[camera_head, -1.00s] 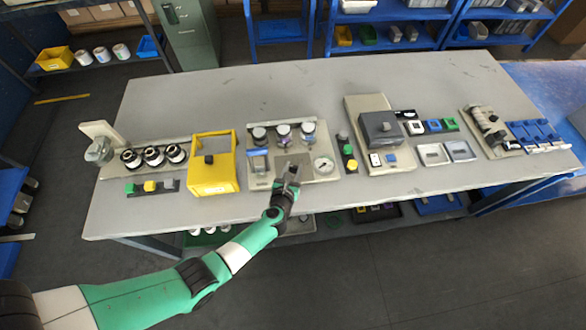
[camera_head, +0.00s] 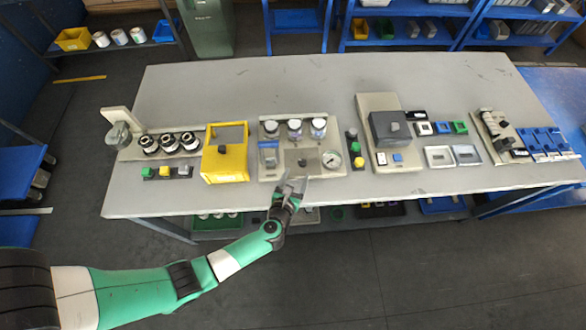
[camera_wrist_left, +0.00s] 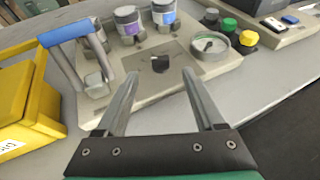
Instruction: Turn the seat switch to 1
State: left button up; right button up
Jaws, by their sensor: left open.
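A small black knob (camera_head: 302,162), which looks like the seat switch, stands on a grey plate of the beige middle panel (camera_head: 332,173). In the left wrist view the knob (camera_wrist_left: 160,63) lies straight ahead, beyond the fingertips and apart from them. Its markings are too small to read. My left gripper (camera_head: 291,183) is open and empty at the front edge of the panel. In the left wrist view its two fingers (camera_wrist_left: 160,73) spread on either side of the knob's line. My right gripper is not in view.
On the same panel are a blue-handled lever (camera_wrist_left: 75,45), several capped canisters (camera_head: 295,128) and a round gauge (camera_head: 332,159). A yellow box frame (camera_head: 226,165) stands close left. A button strip (camera_head: 355,149) stands right. The table (camera_head: 250,82) is clear behind the panel.

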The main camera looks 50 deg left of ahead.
pick_arm(q)
jog(key=v, duration=0.4)
jog(key=shift+p, duration=0.35)
